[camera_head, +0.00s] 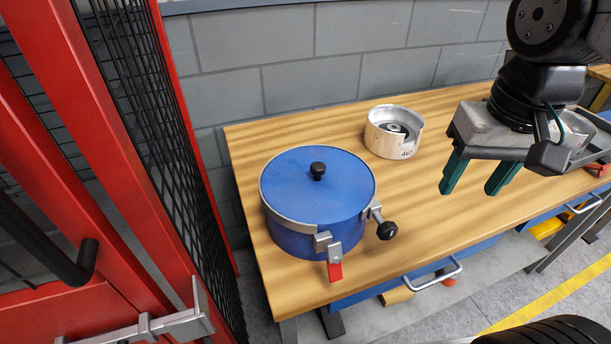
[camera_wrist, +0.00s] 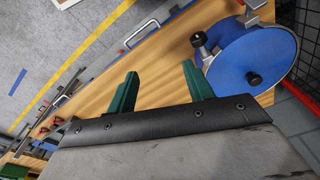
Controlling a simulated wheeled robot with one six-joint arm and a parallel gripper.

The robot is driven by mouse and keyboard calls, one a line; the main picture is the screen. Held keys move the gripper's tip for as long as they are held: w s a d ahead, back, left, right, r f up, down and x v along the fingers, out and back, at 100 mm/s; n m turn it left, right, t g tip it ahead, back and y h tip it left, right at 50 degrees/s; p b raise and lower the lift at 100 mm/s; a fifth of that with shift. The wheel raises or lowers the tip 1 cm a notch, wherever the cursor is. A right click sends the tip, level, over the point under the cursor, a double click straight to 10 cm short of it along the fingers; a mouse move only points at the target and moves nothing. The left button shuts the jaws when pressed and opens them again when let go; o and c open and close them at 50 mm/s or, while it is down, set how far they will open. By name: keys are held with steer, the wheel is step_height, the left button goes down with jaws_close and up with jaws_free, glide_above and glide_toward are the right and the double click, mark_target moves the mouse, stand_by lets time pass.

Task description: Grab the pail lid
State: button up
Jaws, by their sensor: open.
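The blue pail lid (camera_head: 295,184) lies flat on top of the blue pail (camera_head: 300,238) at the left end of the wooden bench. A black knob (camera_head: 318,170) stands at the lid's middle. A metal band with a red-tipped latch and a black side knob runs around the rim. My gripper (camera_head: 476,190) is open and empty, above the bench to the right of the pail, with green fingers pointing down. In the wrist view the lid (camera_wrist: 253,60) is at the upper right, apart from the fingers (camera_wrist: 158,85).
A round metal housing (camera_head: 395,134) stands on the wooden bench (camera_head: 258,278) behind the pail, between it and my gripper. A red mesh fence (camera_head: 160,130) is close on the left. A block wall (camera_head: 340,50) is behind. Bare bench top lies right of the pail.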

steer(key=w+a+m, duration=0.2)
steer(key=w+a, duration=0.7)
steer(key=w, duration=0.1)
steer(key=m+g, duration=0.1)
steer(key=m, duration=0.1)
glide_above(318, 165)
steer(key=d, duration=0.1)
steer(key=shift+f, duration=0.55)
steer(key=shift+a+f+m, duration=0.25)
steer(key=shift+a+m, duration=0.05)
steer(key=f, duration=0.7)
steer(key=shift+a+f, duration=0.2)
steer(key=shift+a, duration=0.05)
jaws_close()
